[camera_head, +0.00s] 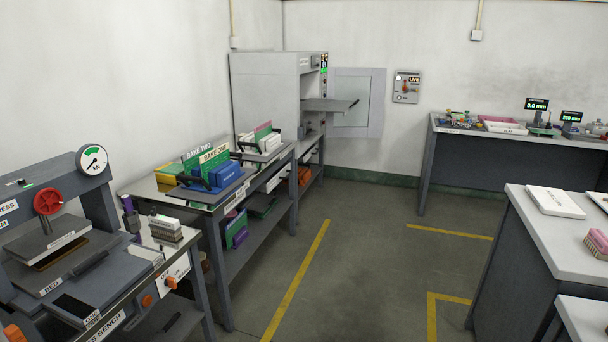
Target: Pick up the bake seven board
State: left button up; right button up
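I see no board that I can read as bake seven. A green board marked BAKE ONE (214,154) and a board marked BAKE TWO (199,148) stand upright on the bench at the left. A blue block (226,174) is in front of them. Farther back on that bench stand white, pink and green boards (263,137); any writing on them is too small to read. Neither of my grippers is in view.
A press bench (80,255) stands at the near left. A grey cabinet (265,90) with a shelf-like part sticking out is at the back. Worktables, including one with a white top (560,235), stand at the right. The floor (350,265) between is clear, with yellow lines.

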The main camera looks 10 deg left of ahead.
aim_at(261, 131)
jog(key=i+l+u, duration=0.2)
jog(key=i+u, duration=0.15)
jog(key=i+l+u, duration=0.75)
jog(key=i+l, duration=0.05)
jog(key=i, duration=0.05)
